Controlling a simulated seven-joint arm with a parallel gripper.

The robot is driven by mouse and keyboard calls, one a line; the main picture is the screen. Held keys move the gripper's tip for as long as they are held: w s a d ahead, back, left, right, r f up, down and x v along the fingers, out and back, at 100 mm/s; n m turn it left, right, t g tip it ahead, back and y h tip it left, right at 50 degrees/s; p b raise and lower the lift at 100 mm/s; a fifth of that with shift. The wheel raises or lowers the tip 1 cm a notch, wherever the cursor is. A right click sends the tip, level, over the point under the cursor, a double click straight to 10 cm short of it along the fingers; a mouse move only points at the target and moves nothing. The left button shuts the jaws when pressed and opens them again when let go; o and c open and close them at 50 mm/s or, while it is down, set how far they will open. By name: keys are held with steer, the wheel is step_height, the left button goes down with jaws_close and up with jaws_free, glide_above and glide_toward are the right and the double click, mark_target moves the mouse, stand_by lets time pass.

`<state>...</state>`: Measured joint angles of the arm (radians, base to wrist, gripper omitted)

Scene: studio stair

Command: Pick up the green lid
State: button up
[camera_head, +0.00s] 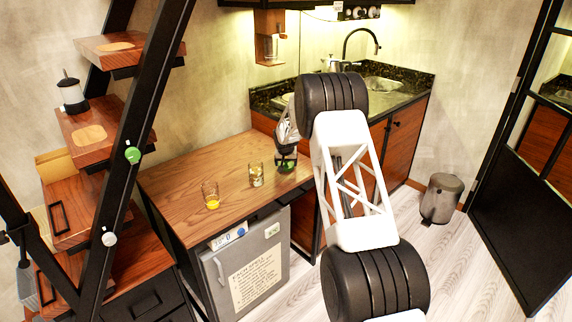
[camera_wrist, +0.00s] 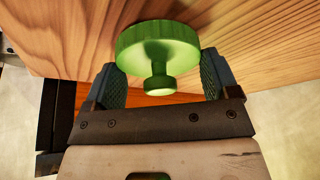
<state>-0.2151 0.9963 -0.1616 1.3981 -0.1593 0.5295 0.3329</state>
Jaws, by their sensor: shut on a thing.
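The green lid (camera_wrist: 158,48) is round with a ribbed rim and a small knob that points toward the wrist camera. In the wrist view my gripper (camera_wrist: 160,78) has one finger on each side of the lid, shut on it. The wooden tabletop (camera_wrist: 50,35) is right behind the lid; I cannot tell whether the lid touches it. In the head view my gripper (camera_head: 286,160) is at the right part of the wooden table (camera_head: 185,185), and a bit of the green lid (camera_head: 287,168) shows below it.
Two glasses stand on the table: one with orange contents (camera_head: 210,195) and one (camera_head: 256,174) nearer my gripper. A small fridge (camera_head: 245,270) is under the table. A stair (camera_head: 90,130) rises at the left, and a sink counter (camera_head: 400,95) is behind. The table's left part is clear.

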steer(key=shift+r, duration=1.6)
steer(key=s+d+r, duration=0.1)
steer(key=s+d, duration=0.2)
steer(key=s, duration=1.2)
steer(key=shift+s+r, duration=0.15)
steer(key=shift+s, duration=0.15)
steer(key=shift+d, duration=0.1)
steer(key=s+d+r+m+h, duration=0.1)
steer(key=s+d+m, duration=0.3)
steer(key=d, duration=1.1)
steer(key=w+a+r+n, duration=0.1)
steer(key=w+a+r, duration=0.1)
steer(key=a, duration=0.8)
steer(key=w+a+r+n, duration=0.1)
steer(key=a+r, duration=0.4)
steer(key=a, duration=0.5)
steer(key=w+a+r+n+y, duration=0.1)
steer(key=w+a+r, duration=0.2)
steer(key=a, duration=0.7)
steer(key=shift+w+a+r+n, duration=0.35)
steer(key=shift+w+r+n, duration=0.05)
steer(key=shift+r, duration=0.15)
